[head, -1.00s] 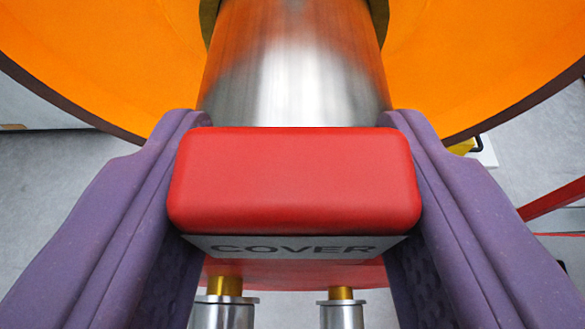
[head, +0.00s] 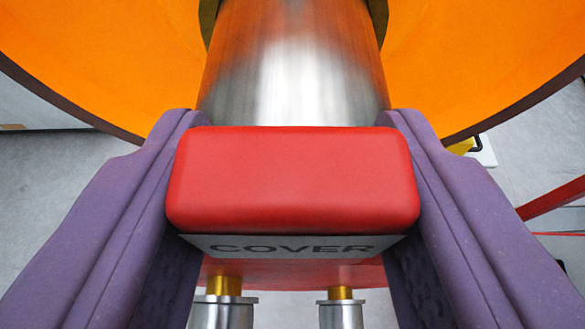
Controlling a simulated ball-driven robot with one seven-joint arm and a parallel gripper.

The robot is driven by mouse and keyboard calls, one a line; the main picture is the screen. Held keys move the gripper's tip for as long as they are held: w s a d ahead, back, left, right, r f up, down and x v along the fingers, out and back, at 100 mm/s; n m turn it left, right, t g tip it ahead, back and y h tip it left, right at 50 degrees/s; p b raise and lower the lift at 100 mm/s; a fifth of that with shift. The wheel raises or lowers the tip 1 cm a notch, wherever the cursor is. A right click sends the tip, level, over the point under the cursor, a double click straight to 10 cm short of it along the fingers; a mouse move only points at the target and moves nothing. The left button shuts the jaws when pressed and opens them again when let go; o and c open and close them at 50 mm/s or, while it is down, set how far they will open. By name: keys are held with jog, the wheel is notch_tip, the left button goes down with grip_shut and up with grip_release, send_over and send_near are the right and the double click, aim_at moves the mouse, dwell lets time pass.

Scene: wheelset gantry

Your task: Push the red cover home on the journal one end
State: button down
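The red cover (head: 292,180) is a rounded block with a grey plate lettered COVER below it. My gripper (head: 292,190) has one purple finger on each side of it, and both fingers press against its sides. The bright metal journal (head: 295,85) runs away from the cover toward the orange wheel (head: 480,60). The near end of the journal is hidden behind the cover. I cannot tell whether a gap is left between the cover and the journal.
Below the cover is a red surface (head: 290,274). Under it stand two metal cylinders with brass tops, one at left (head: 223,312) and one at right (head: 341,312). A red bar (head: 555,198) slants in at the right. Grey floor shows at both sides.

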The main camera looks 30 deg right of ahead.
jog(key=shift+w+d, duration=0.5)
jog(key=shift+w, duration=0.25)
jog(key=shift+w+d, duration=0.5)
jog(key=shift+w, duration=0.2)
jog(key=shift+c, duration=1.8)
grip_release()
jog(key=p+v, duration=0.2)
jog(key=v, duration=0.5)
jog(key=shift+r, duration=0.15)
jog(key=shift+s+a, duration=0.25)
jog(key=shift+s, duration=0.1)
